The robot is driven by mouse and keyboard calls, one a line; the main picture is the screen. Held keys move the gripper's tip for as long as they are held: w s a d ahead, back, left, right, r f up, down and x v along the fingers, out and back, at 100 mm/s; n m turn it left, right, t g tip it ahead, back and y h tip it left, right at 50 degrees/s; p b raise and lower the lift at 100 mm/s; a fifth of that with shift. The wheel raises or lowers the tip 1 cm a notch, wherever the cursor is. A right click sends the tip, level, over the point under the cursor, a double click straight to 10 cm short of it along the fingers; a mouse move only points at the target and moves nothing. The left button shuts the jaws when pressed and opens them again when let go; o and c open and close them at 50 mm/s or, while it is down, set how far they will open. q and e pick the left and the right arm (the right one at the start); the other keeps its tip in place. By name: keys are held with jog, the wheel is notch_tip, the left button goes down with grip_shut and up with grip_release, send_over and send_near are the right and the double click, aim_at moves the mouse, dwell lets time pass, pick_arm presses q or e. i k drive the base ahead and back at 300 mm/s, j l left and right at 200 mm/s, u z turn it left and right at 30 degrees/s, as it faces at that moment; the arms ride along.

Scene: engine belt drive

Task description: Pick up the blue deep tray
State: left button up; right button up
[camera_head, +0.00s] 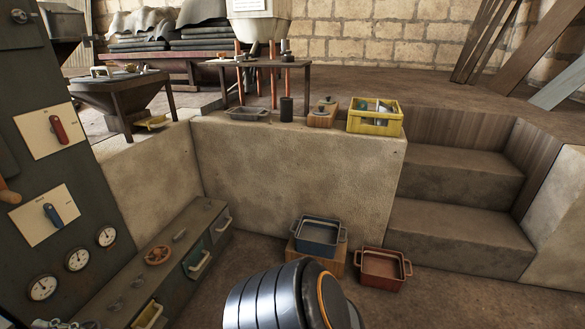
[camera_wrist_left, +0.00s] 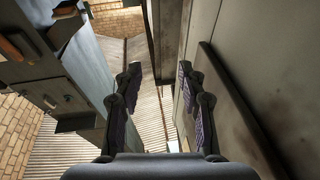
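The blue deep tray (camera_head: 319,236) stands upright on a wooden block (camera_head: 317,263) on the floor, against the pale stone wall. It has a handle at each side and looks empty. A red-brown tray (camera_head: 383,268) sits on the floor to its right. My left gripper (camera_wrist_left: 160,78) shows in the left wrist view with its fingers apart and nothing between them. Neither tray shows in that view. The left gripper is not visible in the head view, so its distance from the blue tray cannot be told. My right gripper is in neither view.
A low drawer cabinet (camera_head: 150,262) stands left of the blue tray, with a drawer pulled out. Stone steps (camera_head: 455,226) rise at the right. A yellow crate (camera_head: 375,116) stands on the ledge above. Floor in front of the trays is partly hidden by a robot part of mine.

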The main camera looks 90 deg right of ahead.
aim_at(316, 236)
jog(key=z, duration=3)
